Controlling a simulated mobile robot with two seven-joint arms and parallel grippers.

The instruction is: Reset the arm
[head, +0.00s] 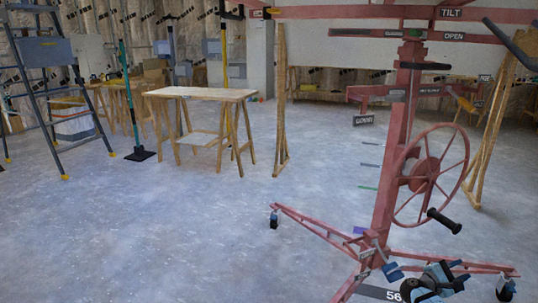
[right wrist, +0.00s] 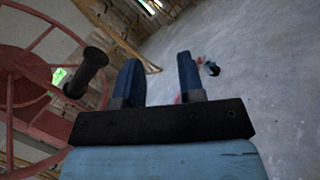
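The red panel lift (head: 384,190) stands at the right of the head view, with a mast, splayed legs on casters and a large spoked handwheel (head: 424,175). A black crank knob (head: 443,221) sticks out from the wheel's lower right. My right gripper (head: 425,275) is low in front of the lift's base, below the knob. In the right wrist view its two blue fingers (right wrist: 158,80) are spread apart with nothing between them. The knob (right wrist: 88,72) and wheel (right wrist: 22,75) show left of the fingers, apart from them. My left gripper is not in view.
A wooden trestle table (head: 205,93) stands mid-room, with a stepladder (head: 50,85) at the left. A broom (head: 138,153) stands between them. Wooden frames lean beside the lift (head: 282,110). The concrete floor (head: 170,235) at front left is clear.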

